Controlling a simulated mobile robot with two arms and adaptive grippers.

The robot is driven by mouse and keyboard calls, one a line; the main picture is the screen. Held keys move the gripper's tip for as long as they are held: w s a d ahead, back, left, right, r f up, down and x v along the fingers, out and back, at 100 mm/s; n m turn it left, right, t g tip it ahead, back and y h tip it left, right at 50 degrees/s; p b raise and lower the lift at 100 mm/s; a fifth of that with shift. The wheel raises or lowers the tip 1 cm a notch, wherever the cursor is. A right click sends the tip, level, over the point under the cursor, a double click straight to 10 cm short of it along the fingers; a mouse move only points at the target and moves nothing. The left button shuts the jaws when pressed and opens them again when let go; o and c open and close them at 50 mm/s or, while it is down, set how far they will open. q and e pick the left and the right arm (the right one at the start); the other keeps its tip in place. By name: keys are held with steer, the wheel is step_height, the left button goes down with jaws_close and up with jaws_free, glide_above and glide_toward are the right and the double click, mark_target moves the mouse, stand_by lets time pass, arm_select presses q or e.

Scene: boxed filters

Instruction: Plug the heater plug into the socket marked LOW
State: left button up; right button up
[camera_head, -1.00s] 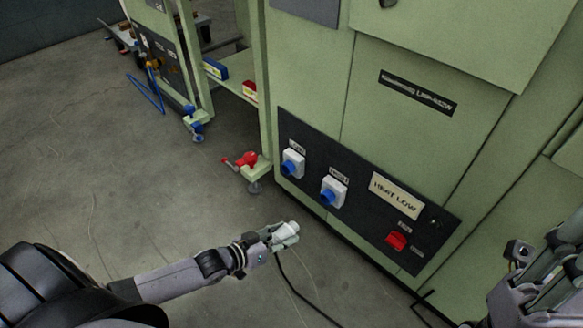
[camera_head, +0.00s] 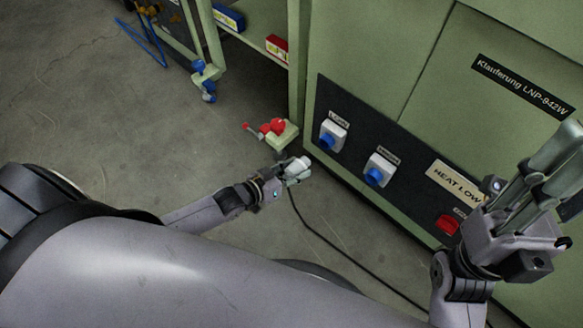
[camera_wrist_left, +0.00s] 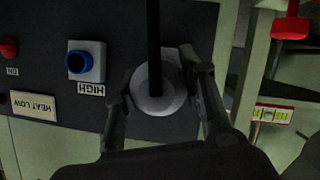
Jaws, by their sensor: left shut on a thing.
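My left gripper (camera_head: 286,178) is shut on the white plug (camera_head: 300,165), with its black cable (camera_head: 318,232) hanging to the floor. The plug is in front of and left of the left socket (camera_head: 332,136), apart from it in the head view. That socket's small label seems to read LOW. The right socket (camera_head: 377,171) has a blue round face; its label reads HIGH in the left wrist view (camera_wrist_left: 85,62). There the plug (camera_wrist_left: 160,88) sits between the fingers (camera_wrist_left: 160,95), and the left socket is hidden. My right gripper (camera_head: 535,195) is empty, its fingers apart.
The dark panel (camera_head: 420,205) also carries a HEAT LOW plate (camera_head: 455,184) and a red switch (camera_head: 447,224). A green machine foot with a red clamp (camera_head: 277,130) stands just beyond the left gripper.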

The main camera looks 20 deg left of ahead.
mark_target(307, 159)
arm_select(q)
steer(key=shift+d+r+p, duration=0.1)
steer(key=shift+r+p, duration=0.05)
steer(key=shift+p, duration=0.25)
steer(key=shift+w+d+b, duration=0.15)
steer(key=shift+w+b, duration=0.15)
steer(key=w, duration=0.1)
steer(key=w+d, duration=0.1)
steer(key=w, duration=0.1)
steer(key=shift+b, duration=0.35)
steer(key=shift+w+d, duration=0.3)
steer(key=shift+w, duration=0.6)
stand_by(0.4)
steer(key=shift+p, duration=0.45)
